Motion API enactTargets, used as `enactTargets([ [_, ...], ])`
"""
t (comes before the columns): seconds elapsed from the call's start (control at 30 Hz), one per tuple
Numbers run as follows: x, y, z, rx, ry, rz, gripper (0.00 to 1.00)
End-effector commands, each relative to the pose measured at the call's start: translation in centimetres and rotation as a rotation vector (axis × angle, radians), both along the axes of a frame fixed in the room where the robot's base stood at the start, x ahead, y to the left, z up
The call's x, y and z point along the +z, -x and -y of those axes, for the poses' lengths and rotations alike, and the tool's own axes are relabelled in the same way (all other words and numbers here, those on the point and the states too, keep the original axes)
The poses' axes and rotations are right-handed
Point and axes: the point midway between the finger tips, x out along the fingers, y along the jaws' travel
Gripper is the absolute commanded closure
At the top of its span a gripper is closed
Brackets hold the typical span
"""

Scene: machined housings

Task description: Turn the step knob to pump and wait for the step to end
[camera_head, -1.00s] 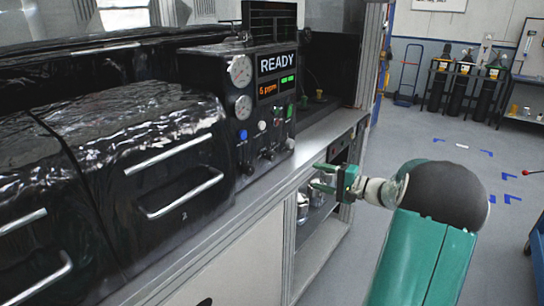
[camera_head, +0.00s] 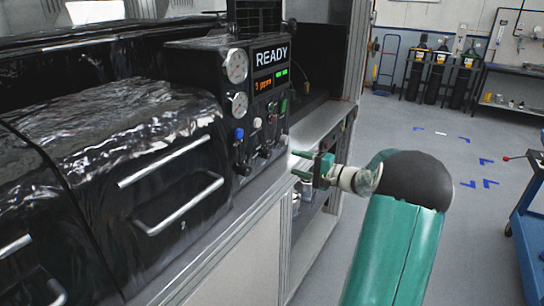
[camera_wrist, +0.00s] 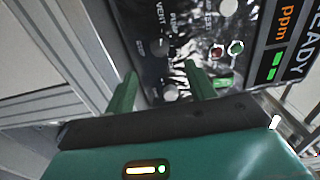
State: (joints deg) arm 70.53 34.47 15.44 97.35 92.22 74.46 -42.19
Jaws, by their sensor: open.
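The black control panel (camera_head: 262,100) shows READY, an orange readout of about 5 ppm and a green readout. Several small dark knobs sit along its lower face, one of them (camera_head: 265,152) near the middle. In the wrist view, a knob (camera_wrist: 160,47) sits beside lettering that looks like VENT and PUMP; it appears to be the step knob, its pointer too small to read. My gripper (camera_head: 299,165) is open and empty, just right of the panel's lower corner. In the wrist view its fingers (camera_wrist: 160,80) point at the panel, apart from that knob.
A dark wrapped cabinet with a metal handle (camera_head: 180,208) stands left of the panel. The metal bench edge (camera_head: 255,190) runs below it. Gas cylinders (camera_head: 437,75) stand at the back wall. A blue cart (camera_head: 528,225) is at the right.

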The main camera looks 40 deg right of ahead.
Motion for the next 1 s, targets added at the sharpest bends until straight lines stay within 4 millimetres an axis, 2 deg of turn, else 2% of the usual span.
enactTargets([
  [0.03,0.0,-1.1,-0.5,0.004,-0.002,0.002,0.45],
  [0.3,0.0,-6.2,-2.3,0.004,-0.001,0.002,0.45],
  [0.43,0.0,-8.1,-2.9,0.003,-0.001,0.000,0.45],
  [0.6,0.0,-9.3,-3.4,0.002,-0.001,0.001,0.45],
  [0.87,0.0,-9.5,-3.4,0.001,-0.001,0.000,0.45],
  [1.0,0.0,-9.5,-3.4,0.001,-0.001,0.000,0.71],
])
